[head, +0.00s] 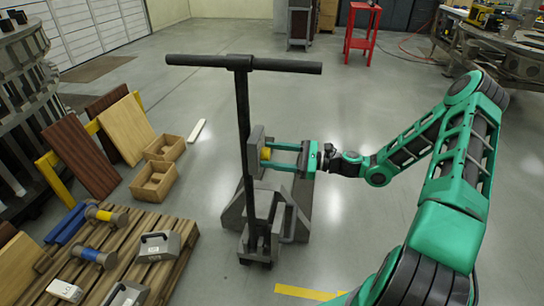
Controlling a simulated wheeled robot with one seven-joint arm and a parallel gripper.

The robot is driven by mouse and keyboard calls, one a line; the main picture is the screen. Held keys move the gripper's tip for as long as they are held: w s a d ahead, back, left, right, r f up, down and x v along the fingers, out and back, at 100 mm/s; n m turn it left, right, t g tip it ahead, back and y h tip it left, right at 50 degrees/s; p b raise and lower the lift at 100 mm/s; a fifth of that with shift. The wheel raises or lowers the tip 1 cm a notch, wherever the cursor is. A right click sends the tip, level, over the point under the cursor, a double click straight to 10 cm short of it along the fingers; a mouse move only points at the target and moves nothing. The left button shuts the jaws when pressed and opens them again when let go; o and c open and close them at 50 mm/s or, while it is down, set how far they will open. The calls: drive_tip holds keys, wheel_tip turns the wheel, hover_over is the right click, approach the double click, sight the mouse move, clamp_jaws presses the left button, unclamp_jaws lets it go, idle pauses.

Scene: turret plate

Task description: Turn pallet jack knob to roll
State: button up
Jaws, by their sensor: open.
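The pallet jack stands in the middle of the head view, with a dark T-shaped handle (243,100) and a grey base (257,215). A grey plate (256,138) is fixed to the handle's right side. A small yellow knob (265,154) sits on the plate's right face. My gripper (273,157) reaches in from the right, level with the knob. Its two green fingers are apart, one above and one below the knob, with their tips at or close to the plate. I cannot tell whether they touch the knob. The knob's markings are too small to read.
A wooden pallet (170,285) with tools and metal weights lies at the lower left. A red stand (362,35) is at the back.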

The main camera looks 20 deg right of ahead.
drive_tip(key=c, duration=1)
drive_tip(key=shift+c, duration=0.2)
drive_tip(key=shift+n, duration=4.9)
drive_tip(key=o, duration=1)
drive_tip(key=shift+o, duration=0.2)
